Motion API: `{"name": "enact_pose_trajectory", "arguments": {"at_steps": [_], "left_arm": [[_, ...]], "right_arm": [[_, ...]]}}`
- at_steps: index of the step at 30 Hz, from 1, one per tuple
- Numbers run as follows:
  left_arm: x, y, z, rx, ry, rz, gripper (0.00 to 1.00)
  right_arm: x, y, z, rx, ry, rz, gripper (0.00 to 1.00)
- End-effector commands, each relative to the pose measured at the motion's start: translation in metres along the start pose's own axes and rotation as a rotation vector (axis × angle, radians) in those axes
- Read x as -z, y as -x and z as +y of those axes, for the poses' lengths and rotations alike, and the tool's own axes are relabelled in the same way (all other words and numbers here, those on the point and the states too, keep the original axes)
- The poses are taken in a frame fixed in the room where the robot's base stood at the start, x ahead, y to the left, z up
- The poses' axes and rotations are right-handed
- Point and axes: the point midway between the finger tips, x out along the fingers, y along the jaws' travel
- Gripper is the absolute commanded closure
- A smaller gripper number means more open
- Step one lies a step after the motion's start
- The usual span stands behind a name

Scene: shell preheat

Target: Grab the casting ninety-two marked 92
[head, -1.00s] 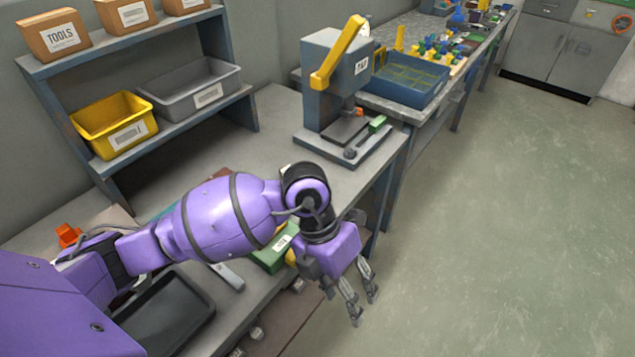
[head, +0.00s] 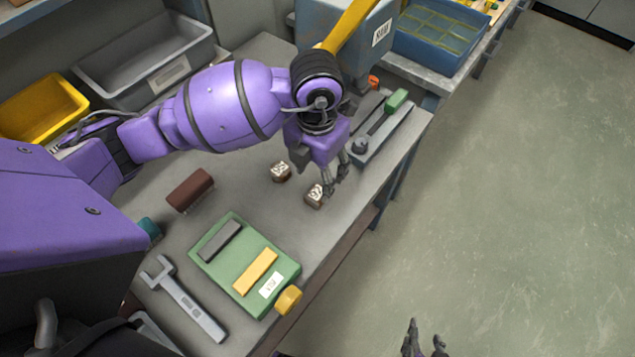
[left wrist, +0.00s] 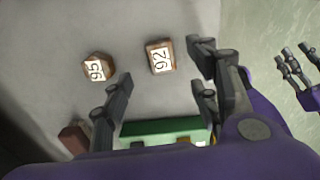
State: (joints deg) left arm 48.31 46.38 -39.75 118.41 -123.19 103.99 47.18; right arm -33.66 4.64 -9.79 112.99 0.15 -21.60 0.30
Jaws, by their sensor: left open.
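The casting 92 (left wrist: 159,57), a small brown block with a white number label, stands on the bench. In the head view the same casting (head: 315,195) is nearer the bench edge. My left gripper (head: 336,185) is open, right beside and above it. In the left wrist view its fingers (left wrist: 160,82) are spread apart with nothing between them, and the casting lies beyond and between them. A similar casting marked 95 (left wrist: 97,68) sits to its left; it also shows in the head view (head: 281,171). My right gripper (head: 425,342) is open and empty over the floor.
A green fixture (head: 225,270) with a yellow knob, a grey wrench (head: 185,300) and a dark red block (head: 190,190) lie on the bench. Open floor lies to the right.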

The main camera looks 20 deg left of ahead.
Motion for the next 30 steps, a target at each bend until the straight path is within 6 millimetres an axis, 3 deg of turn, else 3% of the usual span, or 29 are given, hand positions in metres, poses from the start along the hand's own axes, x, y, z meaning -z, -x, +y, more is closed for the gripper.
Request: {"name": "enact_pose_trajectory", "arguments": {"at_steps": [6, 13, 22, 30], "left_arm": [[0.004, -0.027, -0.001, 0.000, 0.001, 0.004, 0.45], [0.005, -0.060, -0.001, 0.000, 0.001, 0.002, 0.45], [0.005, -0.066, 0.000, -0.002, -0.001, 0.000, 0.45], [0.005, -0.065, -0.001, -0.001, 0.000, 0.000, 0.78]], "right_arm": [[-0.005, 0.002, 0.009, -0.010, 0.011, -0.010, 0.60], [0.000, 0.002, 0.004, -0.002, 0.010, -0.002, 0.60], [0.003, 0.001, -0.003, 0.005, -0.003, 0.003, 0.60], [0.004, 0.000, -0.003, 0.003, -0.006, 0.004, 0.60]]}}
